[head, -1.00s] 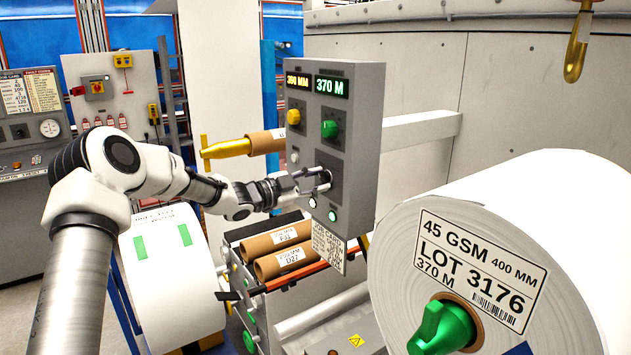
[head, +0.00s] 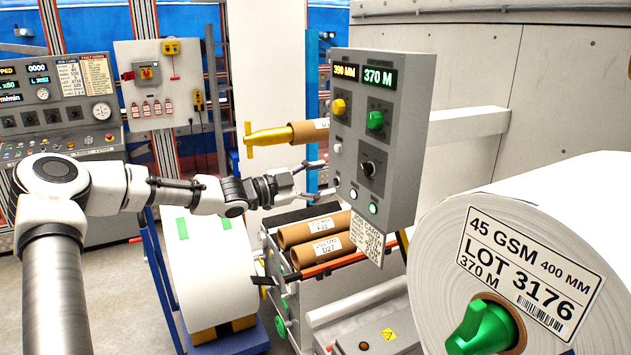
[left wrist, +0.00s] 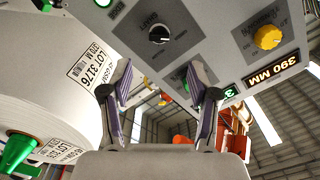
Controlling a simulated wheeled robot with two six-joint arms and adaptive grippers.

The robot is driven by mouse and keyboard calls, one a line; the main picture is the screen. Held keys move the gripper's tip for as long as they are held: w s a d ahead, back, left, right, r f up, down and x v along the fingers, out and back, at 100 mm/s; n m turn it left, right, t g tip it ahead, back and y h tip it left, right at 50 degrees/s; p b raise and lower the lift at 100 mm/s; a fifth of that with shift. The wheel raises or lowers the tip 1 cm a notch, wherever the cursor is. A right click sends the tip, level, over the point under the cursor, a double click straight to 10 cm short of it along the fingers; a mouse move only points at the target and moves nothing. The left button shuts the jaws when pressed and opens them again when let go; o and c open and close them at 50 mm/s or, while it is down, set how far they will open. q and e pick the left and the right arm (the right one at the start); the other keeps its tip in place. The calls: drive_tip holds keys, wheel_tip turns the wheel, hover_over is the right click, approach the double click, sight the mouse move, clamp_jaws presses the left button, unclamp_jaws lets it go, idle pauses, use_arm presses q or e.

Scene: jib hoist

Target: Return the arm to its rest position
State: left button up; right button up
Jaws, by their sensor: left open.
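My left arm (head: 130,190) reaches in from the left in the head view. Its gripper (head: 322,178) is open and empty, just left of the grey control box (head: 410,135). The black knob (head: 368,168) on the box's front stands clear of the fingers. In the left wrist view the open fingers (left wrist: 161,85) frame empty space, with the box's panel beyond them and the black knob (left wrist: 159,34) above. My right gripper is not in view.
A large paper roll (head: 535,230) with a green core plug stands at the right. Brown cores (head: 308,232) lie on a rack below the gripper. A yellow-tipped bar (head: 270,137) is just above it. A white roll (head: 205,275) stands at lower left.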

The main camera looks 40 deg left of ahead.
use_arm(q)
drive_tip(key=shift+s+a+f, duration=0.1)
drive_tip(key=shift+s+a, duration=0.05)
drive_tip(key=shift+s, duration=0.4)
drive_tip(key=shift+s, duration=0.1)
